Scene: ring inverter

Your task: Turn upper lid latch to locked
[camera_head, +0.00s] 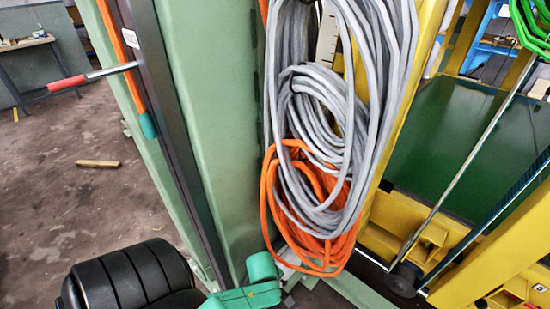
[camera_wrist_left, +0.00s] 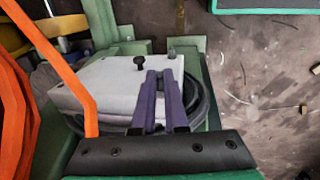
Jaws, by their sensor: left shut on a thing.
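A light grey box (camera_wrist_left: 95,82) with a flat lid shows in the left wrist view. A black knob (camera_wrist_left: 139,61) stands on its top near the far edge, just left of my fingertips. My left gripper (camera_wrist_left: 163,76) reaches over the right part of the lid with its two purple fingers close together. It is shut on a small part at the far edge of the lid, which appears to be a latch; the fingers mostly hide it. I cannot make out which way it is turned. The box and fingers do not show in the head view. My right gripper is in neither view.
Grey cable coils (camera_head: 340,90) and orange cable coils (camera_head: 300,215) hang beside a green column (camera_head: 215,110) in the head view. An orange strip (camera_wrist_left: 75,60) runs left of the box. A black hose coil (camera_wrist_left: 203,103) lies around the box.

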